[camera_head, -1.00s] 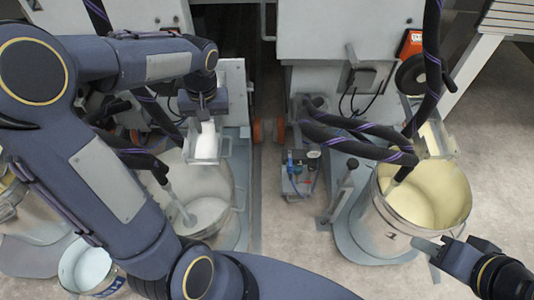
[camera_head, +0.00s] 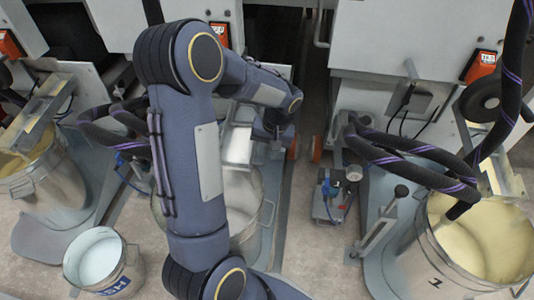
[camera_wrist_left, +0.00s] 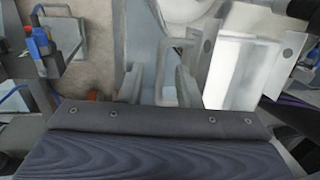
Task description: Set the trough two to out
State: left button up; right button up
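The trough (camera_head: 238,147) is a pale metal tray holding white material, above a drum of white paint (camera_head: 240,200) in the middle of the head view. It also shows large at the upper right of the left wrist view (camera_wrist_left: 238,72), with a bracket-like handle (camera_wrist_left: 176,43) on its side. My left gripper (camera_head: 274,142) is beside the trough's right side in the head view. In the left wrist view its grey fingers (camera_wrist_left: 160,88) look apart, close to the handle. I cannot tell whether they touch it. My right gripper is out of view.
A drum of cream paint (camera_head: 480,245) stands at the right, with black hoses (camera_head: 410,150) looping above it. A small blue-fitted pump (camera_head: 333,192) stands right of the trough. My left arm hides part of the middle drum.

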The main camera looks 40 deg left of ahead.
pick_arm(q)
jog(key=shift+f, duration=0.1)
grip_shut()
dwell(0.4)
jog(key=w+d+n+p, duration=0.3)
jog(key=w+d, duration=0.1)
jog(key=w, duration=0.3)
jog(key=w+d+n+g+h+p, duration=0.1)
jog(key=w+d+n+p, duration=0.2)
jog(key=w, duration=0.5)
jog(key=shift+w+d, duration=0.3)
jog(key=shift+d, duration=0.6)
